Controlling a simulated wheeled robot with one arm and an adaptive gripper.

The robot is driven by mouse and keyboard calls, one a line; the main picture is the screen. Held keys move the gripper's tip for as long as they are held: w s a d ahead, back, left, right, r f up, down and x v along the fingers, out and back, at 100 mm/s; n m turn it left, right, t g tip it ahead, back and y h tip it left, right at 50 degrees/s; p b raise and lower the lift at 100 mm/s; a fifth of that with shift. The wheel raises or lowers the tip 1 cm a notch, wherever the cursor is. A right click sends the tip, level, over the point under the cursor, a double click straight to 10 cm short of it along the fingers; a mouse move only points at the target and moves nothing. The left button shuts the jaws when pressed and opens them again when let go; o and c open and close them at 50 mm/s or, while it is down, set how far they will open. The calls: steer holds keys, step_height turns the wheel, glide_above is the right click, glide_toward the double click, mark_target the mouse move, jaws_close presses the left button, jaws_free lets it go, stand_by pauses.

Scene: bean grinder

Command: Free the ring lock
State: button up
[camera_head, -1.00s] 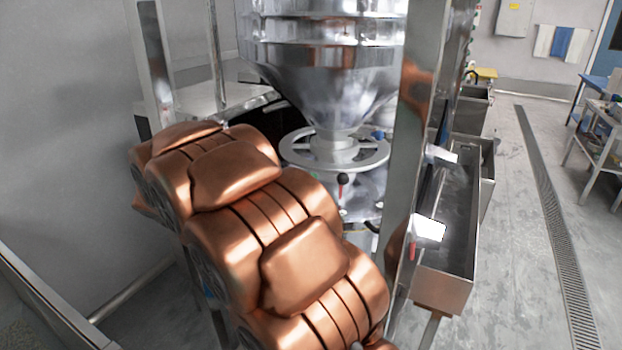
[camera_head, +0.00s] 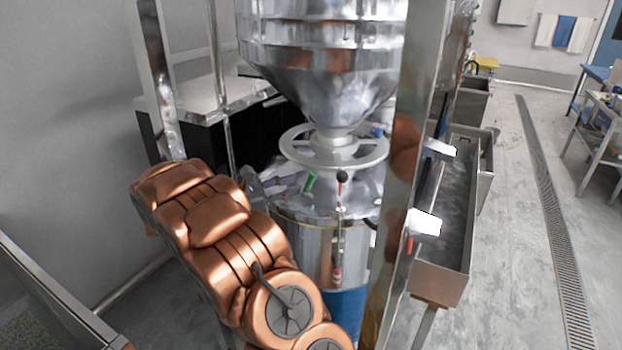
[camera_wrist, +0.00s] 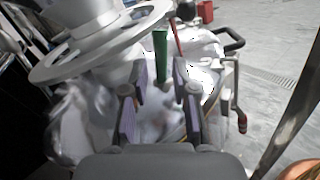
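A pale grey spoked wheel (camera_head: 333,148) sits level around the neck under the steel hopper; it also shows in the wrist view (camera_wrist: 100,42). Below it, a short green handle (camera_head: 310,181) stands up from the drum top. The frames do not show for certain which part is the ring lock. In the wrist view the green handle (camera_wrist: 160,54) stands just beyond and between the fingertips. My gripper (camera_wrist: 161,82) is open, with nothing between its fingers. In the head view it is hard to make out beside the drum.
A black-knobbed lever (camera_head: 342,178) stands right of the green handle. The steel hopper (camera_head: 325,60) is above the wheel. A steel frame post (camera_head: 402,170) rises at the right. A steel trough (camera_head: 445,225) lies beyond it.

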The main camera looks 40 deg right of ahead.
mark_target(308, 181)
steer(key=p+x, duration=0.2)
steer(key=x, duration=0.4)
steer(key=shift+s+d, duration=0.1)
steer(key=shift+d, duration=0.1)
jaws_close()
stand_by(0.4)
